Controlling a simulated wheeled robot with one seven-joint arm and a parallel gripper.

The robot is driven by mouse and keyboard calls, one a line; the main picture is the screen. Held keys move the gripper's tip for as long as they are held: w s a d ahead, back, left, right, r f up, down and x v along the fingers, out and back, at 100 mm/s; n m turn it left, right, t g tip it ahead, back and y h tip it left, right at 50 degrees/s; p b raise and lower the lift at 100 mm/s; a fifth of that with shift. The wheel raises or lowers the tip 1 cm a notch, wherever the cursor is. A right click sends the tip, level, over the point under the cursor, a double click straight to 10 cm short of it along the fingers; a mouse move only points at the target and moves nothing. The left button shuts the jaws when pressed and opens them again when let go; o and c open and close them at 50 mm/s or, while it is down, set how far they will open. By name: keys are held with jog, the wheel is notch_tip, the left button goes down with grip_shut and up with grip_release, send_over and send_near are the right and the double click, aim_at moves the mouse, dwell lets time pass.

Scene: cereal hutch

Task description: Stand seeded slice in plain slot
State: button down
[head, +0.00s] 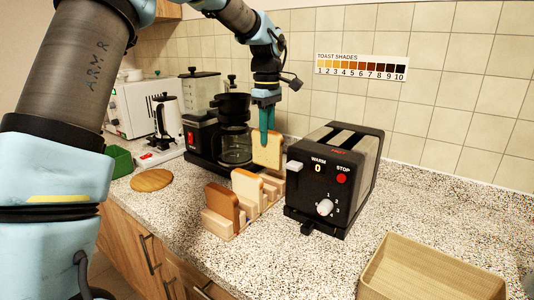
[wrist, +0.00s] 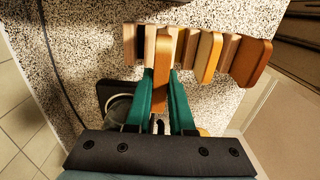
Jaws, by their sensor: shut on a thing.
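My gripper (head: 267,133) points down and is shut on a bread slice (head: 267,153) with a pale face and brown crust. Its seeds are too small to make out. In the wrist view the green fingers (wrist: 162,98) pinch the upright slice (wrist: 162,72) from both sides. The slice appears raised over the far end of the wooden rack (head: 220,224). A browner slice (head: 222,202) stands at the rack's near end, and a lighter slice (head: 246,186) stands in its middle. In the wrist view, a dark-lined slot (wrist: 140,42) shows at the rack's left end. Slot markings are hard to read.
A black toaster (head: 330,180) stands close to the right of the rack. A coffee maker (head: 225,135) stands behind the rack to the left. A round wooden board (head: 152,180) lies on the left, and a tan tray (head: 425,270) sits at front right. Counter between tray and toaster is clear.

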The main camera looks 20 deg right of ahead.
jog(key=s+d+r+m+p, duration=0.1)
jog(key=d+r+m+p, duration=0.15)
jog(key=r, duration=0.35)
jog(key=s+d+r+m+p, duration=0.1)
jog(key=d+r+m+p, duration=0.15)
jog(key=r+p, duration=0.2)
jog(key=s+d+r+m+p, duration=0.3)
jog(key=s+d+m, duration=0.4)
jog(key=d+m, duration=0.45)
notch_tip(320, 180, down, 10)
jog(key=a+m+b, duration=0.1)
jog(key=shift+w+a+r+b, duration=0.25)
jog(key=shift+a+b, duration=0.05)
jog(key=shift+a, duration=0.1)
jog(key=shift+m, duration=0.25)
jog(key=c, duration=0.7)
grip_release()
